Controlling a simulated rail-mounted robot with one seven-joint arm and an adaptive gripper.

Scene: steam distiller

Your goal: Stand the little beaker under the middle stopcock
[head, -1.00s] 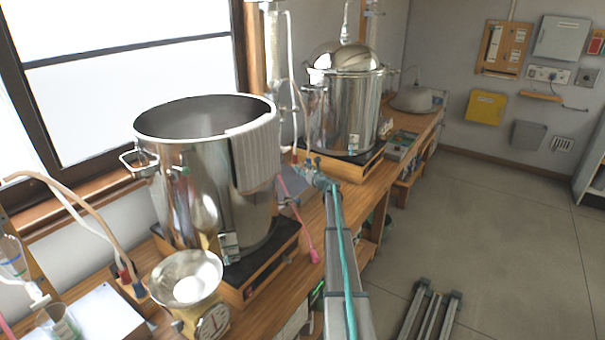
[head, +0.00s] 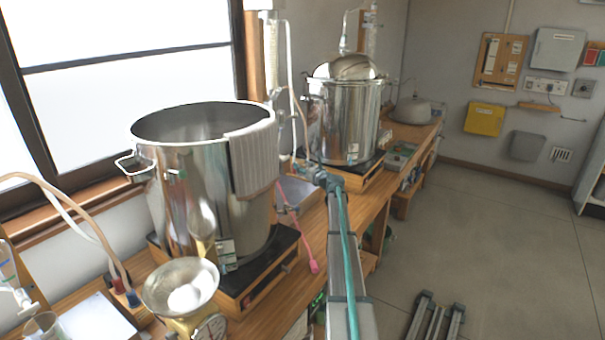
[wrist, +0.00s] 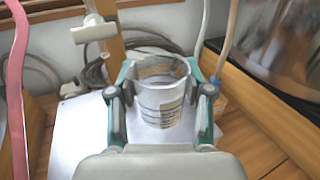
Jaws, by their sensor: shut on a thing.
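My gripper (wrist: 162,95) is shut on the little beaker (wrist: 158,103), a clear glass cup with printed marks, held upright between teal fingers. In the wrist view a white stopcock (wrist: 93,32) hangs from a glass tube at the upper left, beyond and left of the beaker. The beaker is not under it. A white board (wrist: 85,140) lies behind and below; whether the beaker touches it I cannot tell. In the head view my gripper (head: 325,180) is between the two steel pots, small and partly hidden by my arm. I cannot make out the held beaker there.
A pink tube (wrist: 17,85) runs down the left of the wrist view. A wooden pot base (wrist: 262,105) and steel pot (wrist: 290,45) stand close on the right. The near pot (head: 205,180), a scale (head: 180,295) and another beaker (head: 42,326) are at the left in the head view.

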